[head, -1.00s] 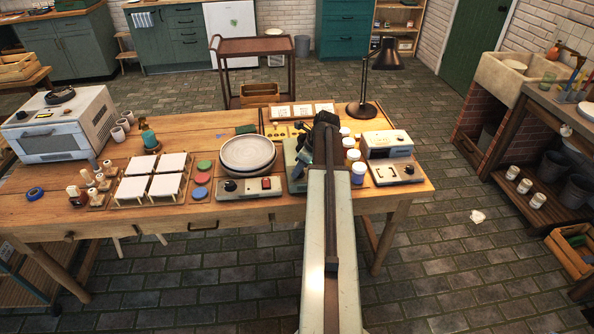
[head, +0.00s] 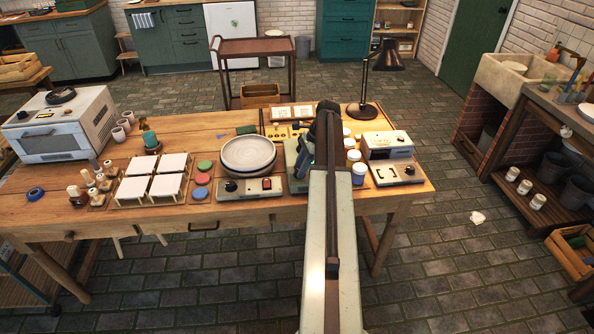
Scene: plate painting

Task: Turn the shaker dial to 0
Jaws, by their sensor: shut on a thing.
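My arm reaches forward from the bottom of the head view over the table. Its dark end, my gripper (head: 328,108), is above and in front of a grey-green machine (head: 297,160), which I take to be the shaker. The arm covers the machine's right part. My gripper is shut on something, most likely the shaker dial. The fingertips and the dial are hidden behind my own arm, so its setting cannot be read.
White-lidded jars (head: 353,156), a small white device (head: 388,145) and another knobbed box (head: 397,172) are on the right. A lamp (head: 362,110) stands behind.

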